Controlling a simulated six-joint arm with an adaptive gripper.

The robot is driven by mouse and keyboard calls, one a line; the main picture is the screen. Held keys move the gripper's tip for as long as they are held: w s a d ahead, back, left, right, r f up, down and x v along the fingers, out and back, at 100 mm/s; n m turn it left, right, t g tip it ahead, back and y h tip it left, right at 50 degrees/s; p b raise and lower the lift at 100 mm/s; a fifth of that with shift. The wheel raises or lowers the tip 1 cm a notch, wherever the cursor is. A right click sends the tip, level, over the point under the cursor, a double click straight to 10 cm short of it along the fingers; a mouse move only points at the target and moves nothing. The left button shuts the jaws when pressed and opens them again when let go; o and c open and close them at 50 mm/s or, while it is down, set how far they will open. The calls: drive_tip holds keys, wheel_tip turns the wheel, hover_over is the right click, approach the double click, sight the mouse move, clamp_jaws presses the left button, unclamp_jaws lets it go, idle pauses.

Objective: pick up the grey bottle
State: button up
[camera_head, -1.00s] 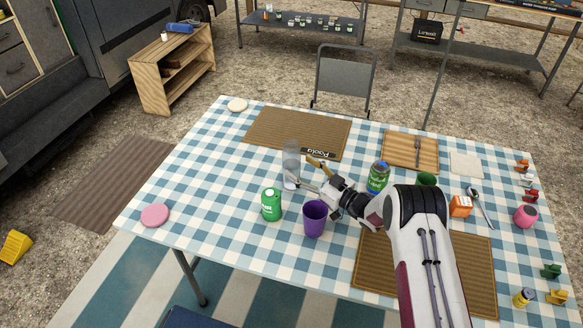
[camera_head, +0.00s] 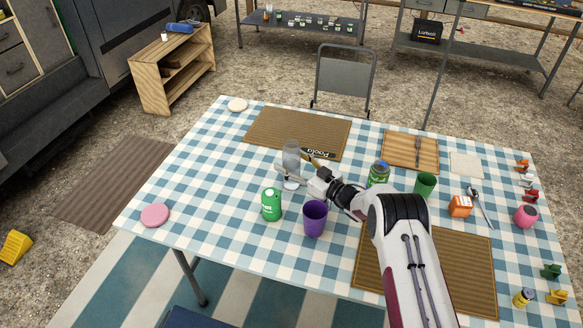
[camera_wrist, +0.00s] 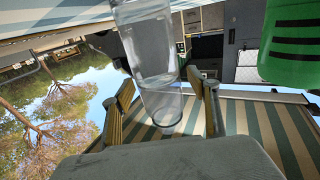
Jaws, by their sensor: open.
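The grey bottle (camera_head: 291,155) is clear and greyish and stands upright on the checked cloth, left of my gripper in the head view. In the wrist view the bottle (camera_wrist: 152,62) rises between the two fingers, looking see-through. My gripper (camera_head: 296,174) is open, low at the bottle, with one finger on either side of it. In the wrist view a gap shows between the bottle and the left finger of my gripper (camera_wrist: 162,95); the right finger is closer, and I cannot tell whether it touches. The bottle's lower part is partly hidden by the gripper in the head view.
A green can (camera_head: 271,204) and a purple cup (camera_head: 314,218) stand close in front of the gripper. A green jar (camera_head: 379,173) and green cup (camera_head: 425,184) are to the right. A woven mat (camera_head: 290,128) lies behind. The table's left side is mostly clear.

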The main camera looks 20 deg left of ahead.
drive_tip(key=c, duration=1.5)
drive_tip(key=shift+o, duration=0.2)
drive_tip(key=shift+r, duration=0.45)
wheel_tip(320, 180, up, 9)
drive_tip(key=shift+r, duration=0.1)
idle(0.9)
